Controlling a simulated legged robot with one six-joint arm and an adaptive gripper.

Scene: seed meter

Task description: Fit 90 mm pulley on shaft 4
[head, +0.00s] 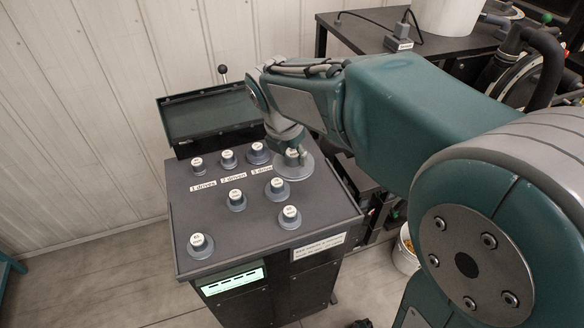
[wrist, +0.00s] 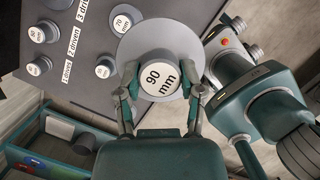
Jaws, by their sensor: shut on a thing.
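The 90 mm pulley is a wide grey disc with a raised hub marked "90 mm" in the wrist view (wrist: 160,45). It also shows in the head view (head: 296,172), at the right rear of the dark panel top (head: 258,232). My gripper (wrist: 160,85) is shut on its hub, one finger on each side. In the head view my gripper (head: 293,148) reaches down over the pulley from the rear right. I cannot tell whether the disc rests on the panel or is held above it. No shaft shows beneath the disc, and I see no label for shaft 4.
Several smaller pulleys with white-labelled hubs stand on the panel, including one near the front left (head: 200,244) and a 70 mm one (wrist: 124,20). Drive labels (head: 234,177) lie between them. An open green lid (head: 212,113) stands behind. A white bucket (head: 404,250) is at right.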

